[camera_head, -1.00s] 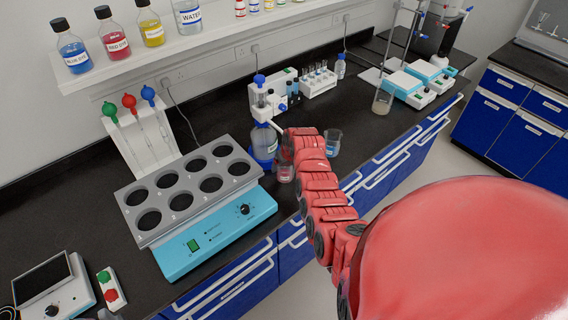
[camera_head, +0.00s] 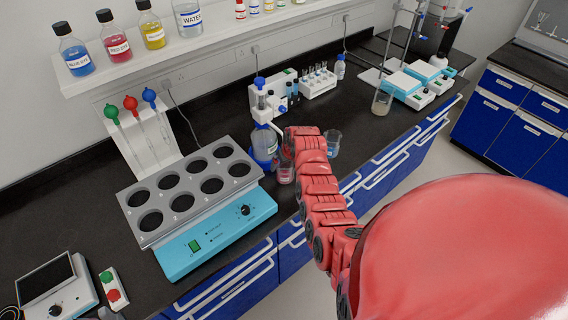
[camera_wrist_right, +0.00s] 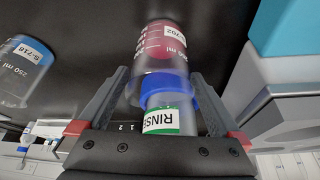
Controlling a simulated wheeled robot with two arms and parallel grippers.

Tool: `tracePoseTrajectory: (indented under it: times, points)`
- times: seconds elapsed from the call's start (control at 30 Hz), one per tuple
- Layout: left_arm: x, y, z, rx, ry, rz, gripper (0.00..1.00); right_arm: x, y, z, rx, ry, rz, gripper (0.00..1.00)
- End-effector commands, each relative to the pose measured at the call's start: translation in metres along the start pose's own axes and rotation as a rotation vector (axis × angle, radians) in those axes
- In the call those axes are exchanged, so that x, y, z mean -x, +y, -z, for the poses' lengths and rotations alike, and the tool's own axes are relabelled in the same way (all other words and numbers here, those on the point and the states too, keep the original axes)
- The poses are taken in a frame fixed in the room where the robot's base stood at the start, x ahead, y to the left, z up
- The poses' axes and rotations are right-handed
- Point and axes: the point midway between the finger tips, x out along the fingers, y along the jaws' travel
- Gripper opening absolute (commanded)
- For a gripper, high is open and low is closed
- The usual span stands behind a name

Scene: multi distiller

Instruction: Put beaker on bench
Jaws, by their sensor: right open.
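A beaker with red liquid (camera_head: 285,174) stands on the black bench near its front edge. In the head view my right arm hides most of this gripper. A beaker with blue liquid (camera_head: 333,145) stands to the right, and also shows at the left of the wrist view (camera_wrist_right: 25,65). My left gripper is not in view.
A rinse bottle (camera_head: 264,143) with a blue base stands close behind the beaker. A heating block with round wells (camera_head: 180,235) is to the left. A dispenser (camera_head: 258,95) and test tube rack (camera_head: 318,86) stand behind.

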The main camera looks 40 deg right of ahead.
Motion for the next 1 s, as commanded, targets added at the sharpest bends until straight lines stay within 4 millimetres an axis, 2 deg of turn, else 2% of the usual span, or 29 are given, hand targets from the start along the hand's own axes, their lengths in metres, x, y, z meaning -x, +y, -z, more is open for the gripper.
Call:
tracePoseTrajectory:
  times: [0.03, 0.2, 0.5, 0.7, 1.0]
  points:
    - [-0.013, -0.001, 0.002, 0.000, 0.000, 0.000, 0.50, 0.015, -0.001, 0.003, 0.000, 0.003, -0.001, 1.00]
    - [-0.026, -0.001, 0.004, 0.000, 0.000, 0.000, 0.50, 0.046, -0.001, 0.002, -0.001, 0.002, 0.000, 1.00]
    - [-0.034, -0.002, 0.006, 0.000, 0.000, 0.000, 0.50, 0.087, 0.000, 0.000, 0.000, -0.001, 0.000, 1.00]
    - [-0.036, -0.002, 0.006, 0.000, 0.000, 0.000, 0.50, 0.098, 0.000, 0.000, 0.000, 0.000, 0.000, 1.00]
    - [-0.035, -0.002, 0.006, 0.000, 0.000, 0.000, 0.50, 0.098, 0.000, -0.001, 0.000, -0.001, 0.000, 1.00]
